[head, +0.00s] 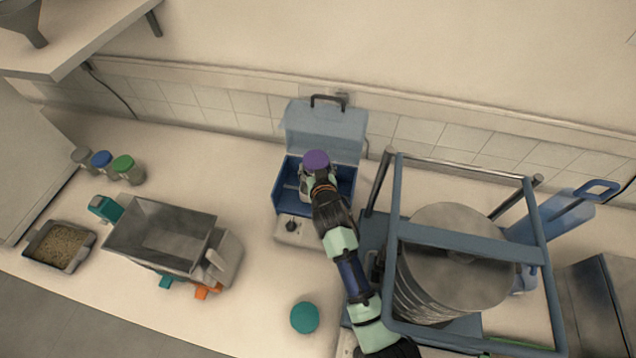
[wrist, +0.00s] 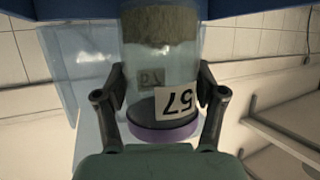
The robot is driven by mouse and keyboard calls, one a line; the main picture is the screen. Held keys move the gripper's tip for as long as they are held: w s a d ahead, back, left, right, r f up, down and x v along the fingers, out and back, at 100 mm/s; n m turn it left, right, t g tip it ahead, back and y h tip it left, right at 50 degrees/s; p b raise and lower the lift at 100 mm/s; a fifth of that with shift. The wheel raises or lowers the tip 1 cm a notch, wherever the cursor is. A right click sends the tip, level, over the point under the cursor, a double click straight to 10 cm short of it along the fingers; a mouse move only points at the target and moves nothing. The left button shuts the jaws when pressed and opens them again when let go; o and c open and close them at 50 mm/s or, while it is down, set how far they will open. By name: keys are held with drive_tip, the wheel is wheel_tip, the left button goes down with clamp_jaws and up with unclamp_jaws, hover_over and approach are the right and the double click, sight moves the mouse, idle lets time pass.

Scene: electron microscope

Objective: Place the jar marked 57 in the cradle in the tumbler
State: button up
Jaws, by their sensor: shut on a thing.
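The jar marked 57 (wrist: 162,60) is a clear jar with a purple lid and greyish contents, its label upside down in the wrist view. In the head view its purple lid (head: 316,160) shows at the tumbler's opening. The tumbler (head: 298,229) is a small machine with a blue interior, a raised clear lid (head: 325,130) and a knob on its front. My gripper (wrist: 162,100) is shut on the jar near its lid, one finger on each side. In the head view my gripper (head: 322,186) is over the tumbler's box. The cradle is mostly hidden, and I cannot tell whether the jar touches it.
Several jars, one with a blue lid (head: 102,160) and one with a green lid (head: 123,165), stand at the left. A metal hopper (head: 160,236) and a tray of grain (head: 60,248) are left of the tumbler. A blue-framed drum machine (head: 465,240) stands close on the right.

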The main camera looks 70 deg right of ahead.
drive_tip(key=shift+f+b, duration=0.7)
drive_tip(key=shift+f, duration=2.35)
drive_tip(key=shift+f, duration=0.15)
drive_tip(key=o, duration=1.3)
drive_tip(key=shift+c, duration=0.2)
drive_tip(key=shift+r, duration=0.3)
drive_tip(key=p+v, duration=0.2)
drive_tip(key=v, duration=0.9)
drive_tip(key=shift+s+a+p, duration=0.3)
drive_tip(key=shift+a+p, duration=0.05)
drive_tip(key=shift+p, duration=0.05)
